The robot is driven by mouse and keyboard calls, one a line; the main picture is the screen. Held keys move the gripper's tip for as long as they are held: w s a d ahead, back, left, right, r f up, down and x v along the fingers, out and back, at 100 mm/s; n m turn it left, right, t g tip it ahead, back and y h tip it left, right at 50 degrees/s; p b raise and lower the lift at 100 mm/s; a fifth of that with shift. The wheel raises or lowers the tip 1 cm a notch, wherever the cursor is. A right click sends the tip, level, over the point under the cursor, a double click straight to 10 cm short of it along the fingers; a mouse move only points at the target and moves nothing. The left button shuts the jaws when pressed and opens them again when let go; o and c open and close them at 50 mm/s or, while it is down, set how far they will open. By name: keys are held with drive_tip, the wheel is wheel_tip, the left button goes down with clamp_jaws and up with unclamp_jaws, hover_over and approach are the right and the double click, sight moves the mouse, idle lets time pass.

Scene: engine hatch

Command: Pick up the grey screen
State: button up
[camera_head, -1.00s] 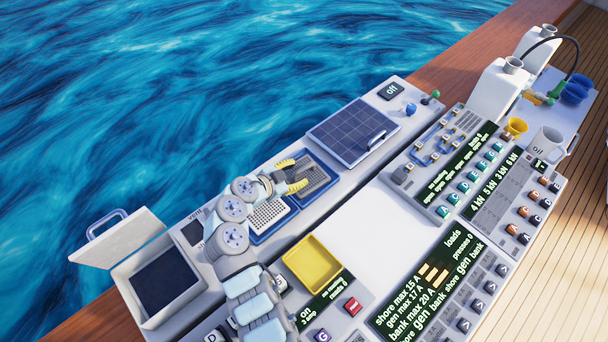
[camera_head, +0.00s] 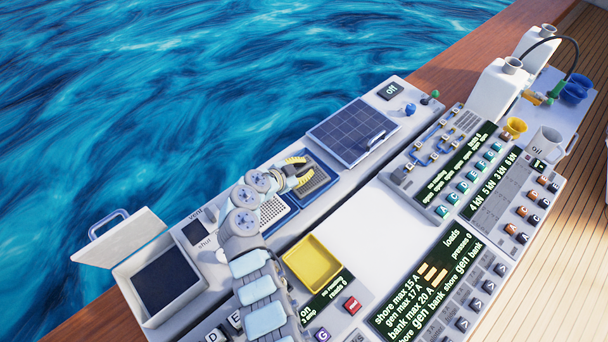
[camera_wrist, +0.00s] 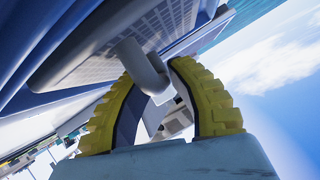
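Two perforated screens lie side by side in blue-rimmed recesses on the long console. The darker grey one (camera_head: 316,184) is in the right recess, and the paler one (camera_head: 272,212) is in the left recess, partly behind my arm. I cannot tell for certain which is the grey screen. My gripper (camera_head: 304,171) is above the darker screen, its yellow fingers spread. In the wrist view my gripper (camera_wrist: 152,68) has a grey handle (camera_wrist: 142,66) between its fingers, standing out from a pale grey mesh panel (camera_wrist: 110,55). Firm contact with the handle does not show.
An open box (camera_head: 162,283) with its lid raised stands at the left end. A dark panel with a handle (camera_head: 350,130) lies right of the screens. A yellow tray (camera_head: 313,262) sits nearer, beside a bare white surface (camera_head: 395,215).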

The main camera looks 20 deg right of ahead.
clamp_jaws()
